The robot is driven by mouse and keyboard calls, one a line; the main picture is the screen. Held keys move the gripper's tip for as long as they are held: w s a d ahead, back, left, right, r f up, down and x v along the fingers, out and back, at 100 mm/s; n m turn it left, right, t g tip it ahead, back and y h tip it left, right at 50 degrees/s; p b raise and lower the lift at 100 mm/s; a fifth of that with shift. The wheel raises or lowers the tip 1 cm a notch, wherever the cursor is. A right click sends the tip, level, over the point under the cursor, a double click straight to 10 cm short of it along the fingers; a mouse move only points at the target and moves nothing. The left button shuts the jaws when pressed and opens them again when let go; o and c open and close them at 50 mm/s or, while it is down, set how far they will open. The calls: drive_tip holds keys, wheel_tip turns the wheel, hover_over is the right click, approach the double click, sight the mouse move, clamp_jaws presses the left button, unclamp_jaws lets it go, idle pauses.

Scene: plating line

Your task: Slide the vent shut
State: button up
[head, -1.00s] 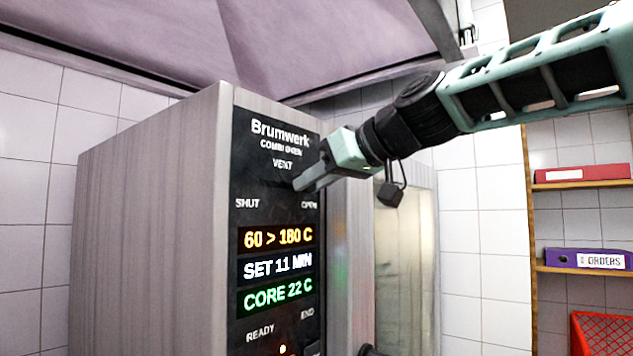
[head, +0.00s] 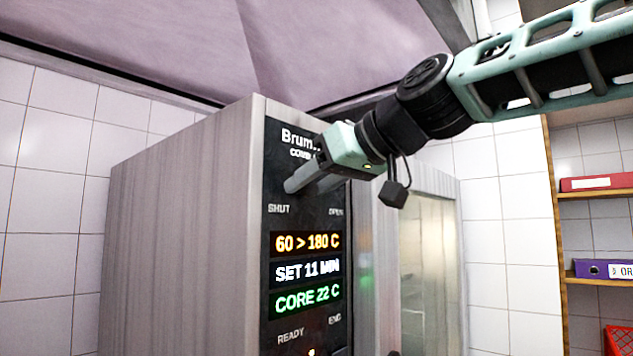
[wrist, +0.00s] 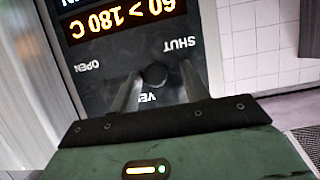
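The vent's round dark knob (wrist: 154,74) shows in the wrist view, between the printed SHUT and OPEN labels and a little nearer SHUT. My gripper (head: 303,184) is at the upper part of the oven's black control panel (head: 285,228). Its two fingers are apart and stand on either side of the knob. The OPEN-side finger is close to the knob; whether it touches I cannot tell. A wider gap shows on the SHUT side. In the head view my gripper hides the knob and the VENT label.
The combi oven's grey side (head: 185,235) is left of the panel, and its door (head: 428,260) is to the right. A purple-toned hood (head: 180,45) hangs above. Shelves with a red binder (head: 597,182) stand at the far right.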

drive_tip(key=shift+d, duration=0.1)
drive_tip(key=b+v, duration=0.6)
drive_tip(key=v, duration=1.1)
drive_tip(key=shift+s+b, duration=0.15)
drive_tip(key=shift+b, duration=0.15)
